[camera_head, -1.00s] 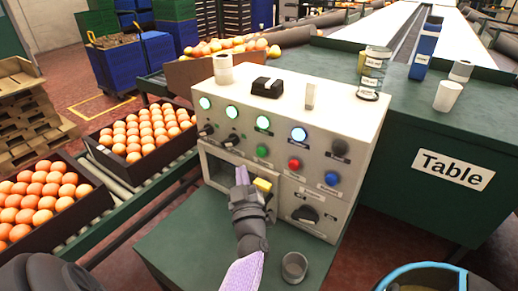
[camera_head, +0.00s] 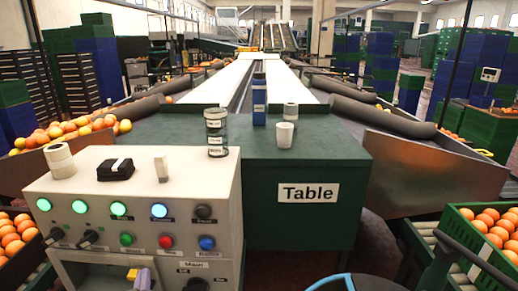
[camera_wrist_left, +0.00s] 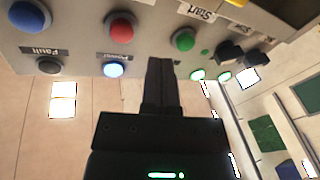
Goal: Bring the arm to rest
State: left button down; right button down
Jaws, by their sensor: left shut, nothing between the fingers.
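Most of that arm is cut off by the frame. In the left wrist view the gripper's dark fingers (camera_wrist_left: 160,72) are together with nothing between them. I do not see my right gripper.
Orange crates stand at both sides (camera_head: 497,225). A blue-rimmed container (camera_head: 345,277) is at the bottom.

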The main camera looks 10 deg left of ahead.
pick_arm(q)
jog(key=s+d+f+m+g+h, duration=0.7)
jog(key=s+d+m+h, duration=0.15)
jog(key=d, duration=0.25)
jog(key=s+d+f+g+y, duration=0.1)
jog(key=s+g, duration=0.3)
jog(key=s, duration=0.4)
jog(key=s+d+f+g, duration=0.15)
jog(key=s+g, duration=0.25)
jog(key=s, duration=0.4)
jog(key=s+a+f+m+g, duration=0.1)
jog(key=s+f, duration=0.2)
jog(key=f, duration=0.6)
jog(key=s+a+f+g, duration=0.1)
jog(key=s+f, duration=0.2)
jog(key=f, duration=0.6)
jog(key=s+a+f, duration=0.2)
jog(key=s+f, duration=0.1)
jog(key=s, duration=0.4)
jog(key=s+a+f+g+y+p, duration=0.1)
jog(key=s+a+f, duration=0.1)
jog(key=s+f, duration=0.2)
jog(key=s, duration=0.3)
jog(key=shift+a+f+m, duration=0.15)
jog(key=shift+a+m, duration=0.15)
jog(key=shift+m, duration=0.05)
